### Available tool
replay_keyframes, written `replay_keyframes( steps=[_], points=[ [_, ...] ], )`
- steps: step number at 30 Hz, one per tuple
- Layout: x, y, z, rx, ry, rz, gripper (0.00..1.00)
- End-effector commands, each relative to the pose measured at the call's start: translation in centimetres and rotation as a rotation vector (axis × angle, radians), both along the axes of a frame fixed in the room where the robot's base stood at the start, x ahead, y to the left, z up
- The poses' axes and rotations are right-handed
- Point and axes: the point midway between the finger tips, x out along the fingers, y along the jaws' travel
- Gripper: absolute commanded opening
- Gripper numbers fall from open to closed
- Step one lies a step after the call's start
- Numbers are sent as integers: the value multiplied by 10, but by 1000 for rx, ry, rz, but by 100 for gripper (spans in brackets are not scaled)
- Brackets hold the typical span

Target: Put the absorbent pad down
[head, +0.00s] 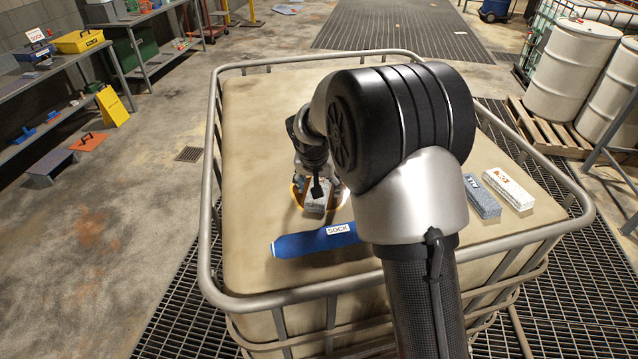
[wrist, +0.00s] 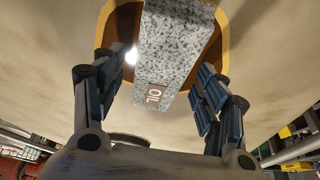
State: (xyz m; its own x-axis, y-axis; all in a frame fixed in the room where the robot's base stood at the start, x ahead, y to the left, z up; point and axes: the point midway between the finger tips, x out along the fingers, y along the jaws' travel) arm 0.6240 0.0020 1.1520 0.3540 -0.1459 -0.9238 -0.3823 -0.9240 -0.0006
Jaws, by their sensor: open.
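The absorbent pad (head: 317,197) is a grey speckled block marked OIL. It lies on or over a yellow-rimmed brown opening or dish (head: 297,205) on top of the caged tank (head: 255,130). In the wrist view the pad (wrist: 172,45) runs between the fingers and across the yellow rim (wrist: 232,40). My gripper (head: 319,186) points down at it with fingers open, one on each side. In the wrist view my gripper (wrist: 158,78) has a gap on the pad's left; the right finger is close to the pad. I cannot tell how deep the pad sits.
A blue sock (head: 313,241) lies on the tank top in front of the pad. A blue-grey block (head: 480,196) and a white block (head: 509,189) lie at the right. A metal rail (head: 212,170) edges the tank top. The left part of the top is clear.

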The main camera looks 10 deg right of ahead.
Motion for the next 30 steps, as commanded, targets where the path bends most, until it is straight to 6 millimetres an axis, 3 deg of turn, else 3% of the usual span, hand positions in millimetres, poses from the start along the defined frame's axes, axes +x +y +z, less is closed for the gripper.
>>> replay_keyframes(
  steps=[5, 18, 26, 30],
  points=[
    [0, 0, 7, 0, -1, 0, 66],
    [-32, 14, 88, 1, -3, 1, 66],
    [-43, 17, 114, 0, -1, 1, 66],
    [-67, 12, 135, 0, -2, 22, 66]
  ],
)
